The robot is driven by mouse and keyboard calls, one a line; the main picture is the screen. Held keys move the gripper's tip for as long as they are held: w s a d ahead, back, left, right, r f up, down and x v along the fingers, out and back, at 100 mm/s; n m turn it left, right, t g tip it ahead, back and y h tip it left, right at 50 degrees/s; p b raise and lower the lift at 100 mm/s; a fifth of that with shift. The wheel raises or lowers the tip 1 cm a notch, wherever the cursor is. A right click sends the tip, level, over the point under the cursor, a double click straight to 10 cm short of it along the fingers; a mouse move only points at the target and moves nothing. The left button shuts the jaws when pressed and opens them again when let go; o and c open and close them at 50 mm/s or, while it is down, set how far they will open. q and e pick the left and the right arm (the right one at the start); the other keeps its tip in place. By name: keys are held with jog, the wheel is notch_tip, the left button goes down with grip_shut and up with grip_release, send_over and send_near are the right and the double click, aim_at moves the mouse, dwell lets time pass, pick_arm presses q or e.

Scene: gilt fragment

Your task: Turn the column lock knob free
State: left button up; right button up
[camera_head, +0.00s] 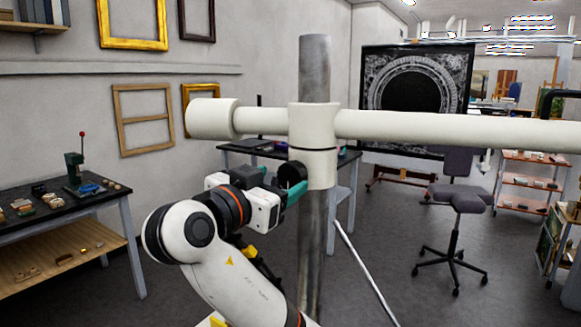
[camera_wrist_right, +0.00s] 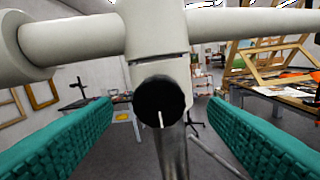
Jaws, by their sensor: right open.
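The column lock knob (camera_head: 291,174) is a black round knob on the front of a cream collar (camera_head: 312,135) around a grey metal column (camera_head: 314,65). In the right wrist view the knob (camera_wrist_right: 159,97) faces me, with a white line on its face running from the centre down. My right gripper (camera_head: 283,182) is at the knob in the head view. In the wrist view its teal ribbed fingers stand open on either side of the knob, with a gap on each side. My left gripper is not in view.
A cream horizontal arm (camera_head: 430,128) with a wide round end (camera_head: 210,118) crosses at the collar. A dark workbench (camera_head: 60,205) stands at left, a stool (camera_head: 458,197) at right. Open floor (camera_head: 400,250) lies between. A thin pale rod (camera_head: 362,268) slants across beside the column.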

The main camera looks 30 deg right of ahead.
aim_at(289, 176)
jog(key=p+x, duration=0.1)
jog(key=x, duration=0.4)
jog(key=shift+w, duration=0.1)
jog(key=c, duration=1)
